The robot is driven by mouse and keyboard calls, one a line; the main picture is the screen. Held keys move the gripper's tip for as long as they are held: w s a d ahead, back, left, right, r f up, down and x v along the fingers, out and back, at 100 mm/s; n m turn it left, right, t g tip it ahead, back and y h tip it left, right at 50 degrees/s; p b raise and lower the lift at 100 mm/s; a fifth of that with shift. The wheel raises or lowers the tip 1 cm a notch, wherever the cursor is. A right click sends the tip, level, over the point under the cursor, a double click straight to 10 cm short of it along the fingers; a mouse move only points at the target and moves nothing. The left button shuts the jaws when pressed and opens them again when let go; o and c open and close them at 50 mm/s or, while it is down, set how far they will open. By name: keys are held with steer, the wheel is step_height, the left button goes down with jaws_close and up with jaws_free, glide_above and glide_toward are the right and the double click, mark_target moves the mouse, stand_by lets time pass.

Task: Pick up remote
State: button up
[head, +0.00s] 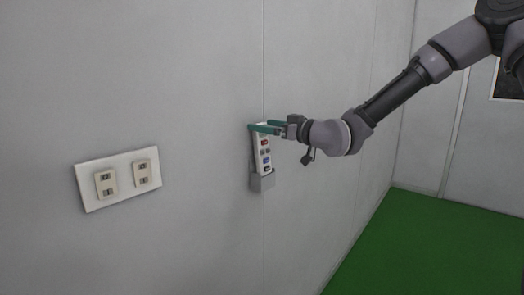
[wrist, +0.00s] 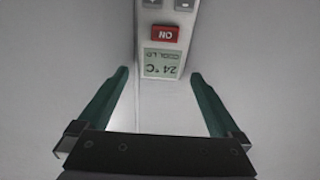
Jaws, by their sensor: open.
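The remote (head: 263,152) is a slim white handset with coloured buttons. It stands upright in a small grey holder (head: 262,182) on the wall. In the wrist view the remote (wrist: 163,60) shows upside down, with a red ON button and a display reading 24 °C. My gripper (head: 266,126) has green fingers and is at the remote's upper end. In the wrist view my gripper (wrist: 159,74) is open, with one fingertip on each side of the display end and gaps between. The head view does not show clearly whether a finger touches the remote.
A white wall plate (head: 117,179) with two switches or sockets is on the wall to the left. The pale wall (head: 190,70) runs close behind the remote. A green floor (head: 430,245) is clear at the lower right.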

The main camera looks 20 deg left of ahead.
jaws_close()
steer(key=shift+r, duration=0.1)
stand_by(0.3)
